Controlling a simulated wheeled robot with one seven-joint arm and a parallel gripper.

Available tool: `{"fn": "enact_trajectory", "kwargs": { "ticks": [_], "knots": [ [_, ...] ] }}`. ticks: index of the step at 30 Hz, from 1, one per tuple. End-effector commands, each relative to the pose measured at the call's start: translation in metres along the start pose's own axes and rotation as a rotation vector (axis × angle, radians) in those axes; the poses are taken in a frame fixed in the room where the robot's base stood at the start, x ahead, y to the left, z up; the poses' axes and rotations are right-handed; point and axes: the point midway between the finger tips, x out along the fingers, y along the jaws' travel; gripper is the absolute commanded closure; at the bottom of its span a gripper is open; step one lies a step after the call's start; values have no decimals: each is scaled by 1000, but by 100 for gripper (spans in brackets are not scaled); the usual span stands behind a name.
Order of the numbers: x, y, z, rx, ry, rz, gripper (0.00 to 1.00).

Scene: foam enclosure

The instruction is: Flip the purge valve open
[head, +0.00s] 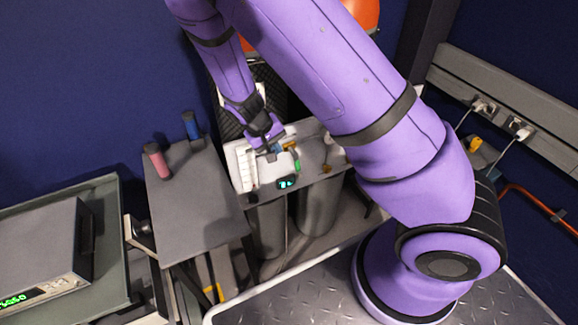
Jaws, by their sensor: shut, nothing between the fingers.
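My gripper (268,143) points down over the small grey panel (314,165) in the middle of the view. It is shut and holds nothing. Just beside its tips is a light grey unit (279,167) with a small lit cyan display (286,183). A small blue part (277,148) shows at the fingertips, and a yellow part (291,146) lies just to the right. I cannot tell which small part is the purge valve, or whether my fingers touch one. My gripper and wrist hide part of this area.
Grey cylinders (316,208) stand under the panel. To the left, a grey table (197,190) bears a pink cylinder (157,161) and a blue one (191,126). A device with green digits (45,250) sits at far left. A rail with cables (500,105) runs along the right wall.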

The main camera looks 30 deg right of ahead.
Motion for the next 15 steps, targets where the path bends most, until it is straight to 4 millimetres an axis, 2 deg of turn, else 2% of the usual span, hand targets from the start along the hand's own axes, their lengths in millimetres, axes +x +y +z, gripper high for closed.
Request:
{"fn": "enact_trajectory", "kwargs": {
  "ticks": [6,15],
  "knots": [
    [12,-4,-2,-10,6,32,100],
    [13,-4,-2,-11,7,35,100]
  ]
}}
